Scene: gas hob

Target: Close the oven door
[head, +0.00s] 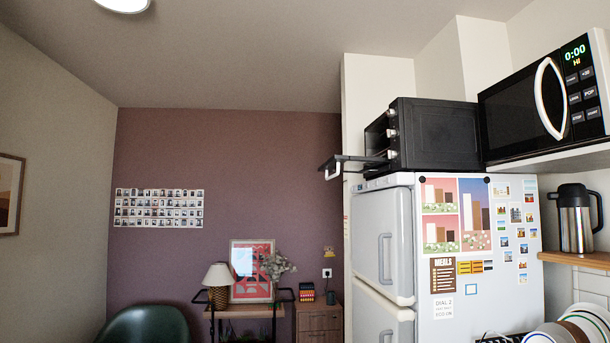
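A small black oven (435,135) stands on top of the white fridge, seen mostly from its side. Its front faces left and carries several silver knobs. The oven door (352,159) is open: it is swung down and sticks out to the left, roughly level, beyond the fridge front. A pale handle (333,173) is at the door's outer end. The inside of the oven is hidden from this angle. My gripper is not in view, and nothing is seen touching the door.
The fridge (470,290) has shut doors with handles facing left. A microwave (540,95) is on a shelf right of the oven. A steel jug (575,220) and stacked plates (585,325) are at right. Open air surrounds the oven door at left; a lamp (217,285) stands farther back.

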